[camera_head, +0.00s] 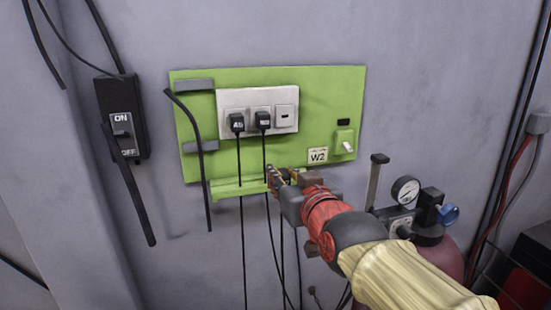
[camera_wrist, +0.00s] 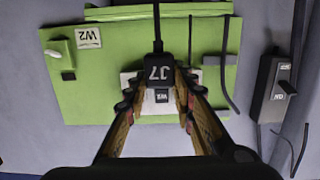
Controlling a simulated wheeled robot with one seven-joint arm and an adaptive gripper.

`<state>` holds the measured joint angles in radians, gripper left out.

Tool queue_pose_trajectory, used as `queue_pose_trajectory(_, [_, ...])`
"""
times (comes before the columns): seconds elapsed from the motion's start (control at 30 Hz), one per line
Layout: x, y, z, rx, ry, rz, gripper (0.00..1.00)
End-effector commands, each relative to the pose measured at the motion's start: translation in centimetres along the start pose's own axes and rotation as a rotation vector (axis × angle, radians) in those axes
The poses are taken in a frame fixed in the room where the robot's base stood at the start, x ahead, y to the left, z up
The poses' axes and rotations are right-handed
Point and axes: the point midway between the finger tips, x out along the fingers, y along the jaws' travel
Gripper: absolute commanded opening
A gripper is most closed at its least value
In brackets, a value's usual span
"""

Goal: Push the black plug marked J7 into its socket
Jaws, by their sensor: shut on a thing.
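The black plug marked J7 (camera_wrist: 158,72) shows upside down between my fingertips in the wrist view, its cable running to the top of the picture. My gripper (camera_wrist: 158,88) is shut on it. In the head view my gripper (camera_head: 280,178) is below the white socket plate (camera_head: 289,95) and hides the held plug. The plate has two black plugs (camera_head: 237,122) (camera_head: 263,120) in it and a third position (camera_head: 285,116) at the right with no plug. In the wrist view the plug and fingers cover most of the plate (camera_wrist: 128,77).
The green board (camera_head: 340,90) carries a W2 label (camera_head: 318,155), a light switch (camera_head: 345,142) and a lower ledge (camera_head: 235,187). Dark cables hang at the left, near an ON/OFF box (camera_head: 121,118). A pressure gauge (camera_head: 405,191) stands right of my arm.

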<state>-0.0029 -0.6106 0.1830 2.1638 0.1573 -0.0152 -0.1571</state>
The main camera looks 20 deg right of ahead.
Motion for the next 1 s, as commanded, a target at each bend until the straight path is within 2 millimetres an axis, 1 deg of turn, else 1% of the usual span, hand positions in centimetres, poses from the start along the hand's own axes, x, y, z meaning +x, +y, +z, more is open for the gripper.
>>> queue_pose_trajectory(0.03, [-0.7,0.0,-0.2,0.000,0.002,0.000,0.03])
queue_pose_trajectory(0.1, [-1.3,0.0,-0.1,0.000,0.001,0.000,0.03])
queue_pose_trajectory(0.23, [-1.9,0.0,0.0,0.000,0.001,0.000,0.03])
queue_pose_trajectory(0.7, [-2.2,0.0,-1.6,0.000,0.001,0.000,0.03])
queue_pose_trajectory(1.0, [-2.2,0.0,-1.7,0.000,0.001,0.000,0.03])
